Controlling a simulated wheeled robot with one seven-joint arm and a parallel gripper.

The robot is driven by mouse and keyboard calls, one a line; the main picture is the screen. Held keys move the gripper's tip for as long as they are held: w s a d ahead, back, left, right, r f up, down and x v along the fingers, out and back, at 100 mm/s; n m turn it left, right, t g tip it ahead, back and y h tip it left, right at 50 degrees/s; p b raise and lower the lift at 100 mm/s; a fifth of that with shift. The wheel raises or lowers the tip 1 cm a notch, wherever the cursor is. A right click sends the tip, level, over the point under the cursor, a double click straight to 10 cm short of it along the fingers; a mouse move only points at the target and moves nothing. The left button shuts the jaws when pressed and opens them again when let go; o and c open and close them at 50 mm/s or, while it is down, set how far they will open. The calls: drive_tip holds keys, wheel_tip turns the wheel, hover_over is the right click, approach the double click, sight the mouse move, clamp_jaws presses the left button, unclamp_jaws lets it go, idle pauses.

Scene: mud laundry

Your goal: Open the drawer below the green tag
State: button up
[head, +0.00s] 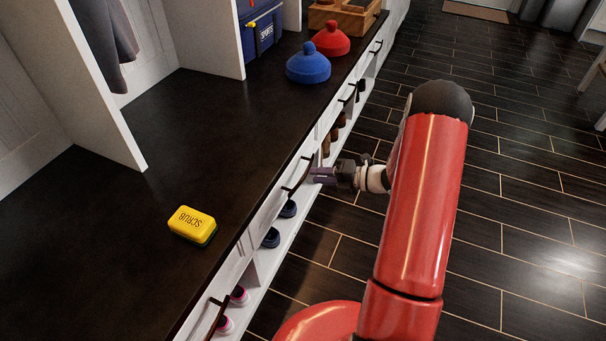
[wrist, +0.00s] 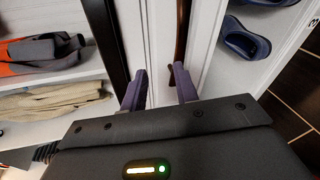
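A row of white drawers with dark bar handles runs under the dark bench top. No green tag can be made out in either view. My gripper (head: 322,175) is beside one drawer's handle (head: 297,180), on the aisle side of the bench. In the wrist view, my gripper (wrist: 160,82) has its two fingers apart and faces the white drawer front (wrist: 158,35). The brown handle (wrist: 182,35) shows close to the right fingertip; I cannot tell whether they touch. The drawer looks shut.
A yellow SCRUB sponge (head: 193,224) lies on the bench top (head: 130,240). A blue hat (head: 308,64) and a red hat (head: 331,39) sit farther back. Shoes (head: 271,237) stand on the shelf below the drawers. The dark tiled floor (head: 510,190) to the right is clear.

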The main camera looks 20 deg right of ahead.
sight(303, 174)
drive_tip(key=w+a+f+m, duration=0.1)
drive_tip(key=w, duration=0.1)
drive_tip(key=w+a+f+m+t, duration=0.1)
drive_tip(key=w+f, duration=0.1)
drive_tip(key=w+a+f+m, duration=0.1)
drive_tip(key=shift+w+a+f+t+h, duration=0.3)
drive_tip(key=shift+w+a+f+t, duration=0.05)
drive_tip(key=shift+w+t, duration=0.05)
clamp_jaws()
